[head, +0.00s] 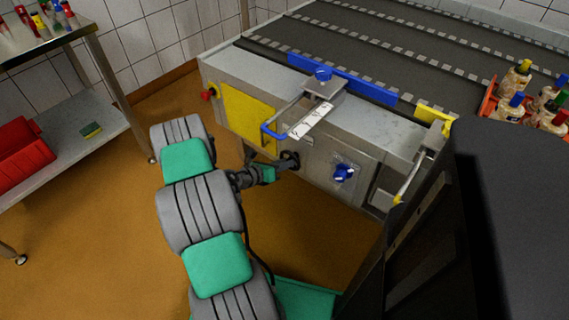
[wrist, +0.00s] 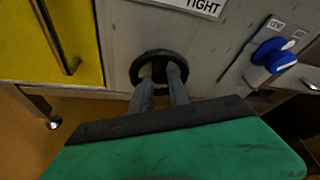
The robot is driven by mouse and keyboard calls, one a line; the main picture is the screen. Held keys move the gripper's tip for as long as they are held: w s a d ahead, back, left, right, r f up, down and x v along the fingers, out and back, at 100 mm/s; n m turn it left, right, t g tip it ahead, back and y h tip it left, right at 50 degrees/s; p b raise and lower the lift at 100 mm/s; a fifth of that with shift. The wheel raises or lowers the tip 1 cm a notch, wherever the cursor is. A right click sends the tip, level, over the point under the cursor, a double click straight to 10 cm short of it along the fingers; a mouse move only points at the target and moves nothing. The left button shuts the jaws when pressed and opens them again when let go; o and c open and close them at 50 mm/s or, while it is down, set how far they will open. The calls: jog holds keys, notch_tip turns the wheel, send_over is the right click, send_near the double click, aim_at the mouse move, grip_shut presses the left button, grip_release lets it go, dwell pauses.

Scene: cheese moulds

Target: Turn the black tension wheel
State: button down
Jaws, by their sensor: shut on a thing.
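The black tension wheel (wrist: 137,66) is mounted on the grey front panel of the conveyor machine, below a label reading "TIGHT". In the head view the wheel (head: 290,156) is small and partly covered by my gripper. My gripper (wrist: 161,76) reaches straight to the wheel, with both fingertips inside its ring at the hub. The fingers are shut on the wheel. The exact contact at the hub is dark and hard to see. My gripper also shows in the head view (head: 280,166), with my arm coming up from below.
A blue rotary knob (wrist: 272,56) sits right of the wheel. A yellow door (wrist: 50,40) with a bar handle is on the left. A blue-ended lever (head: 272,130) and a white scale plate (head: 311,121) stick out above the wheel. A red button (head: 208,94) is at the machine's left end.

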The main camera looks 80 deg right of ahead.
dwell(0.3)
jog(key=c, duration=1.5)
grip_release()
jog(key=p+v, duration=0.1)
jog(key=v, duration=0.6)
jog(key=shift+w+a+r+p, duration=0.1)
jog(key=shift+w+a+p, duration=0.1)
jog(key=shift+a+p, duration=0.1)
